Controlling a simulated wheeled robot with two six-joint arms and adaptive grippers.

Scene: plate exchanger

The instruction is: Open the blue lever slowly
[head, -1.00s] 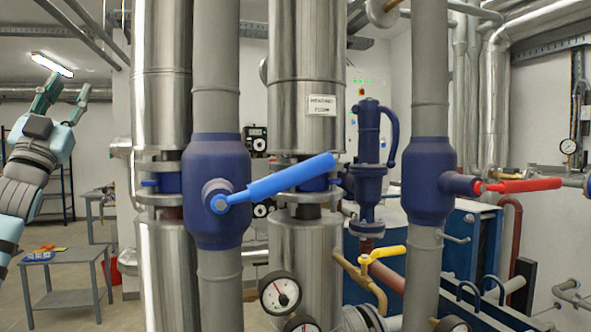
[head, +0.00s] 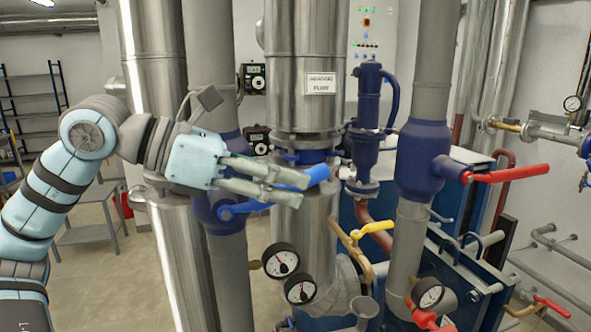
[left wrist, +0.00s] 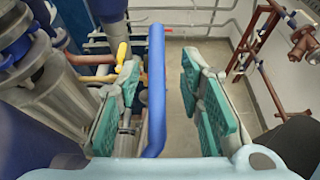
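The blue lever (head: 318,175) sits on a dark blue valve body on a grey vertical pipe, left of centre in the head view. It slopes up to the right, and my gripper hides part of it. My left gripper (head: 298,190) reaches in from the left, with its fingers along the lever. In the left wrist view the blue lever (left wrist: 156,85) runs between the two green-padded fingers (left wrist: 158,70). The fingers are apart, with gaps on both sides, the wider one on the right. My right gripper is not in view.
A second dark blue valve with a red lever (head: 507,173) stands to the right. A yellow lever (head: 372,229) and pressure gauges (head: 281,260) are below. A shiny metal pipe (head: 303,95) stands close behind the blue lever. Open floor lies at the lower left.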

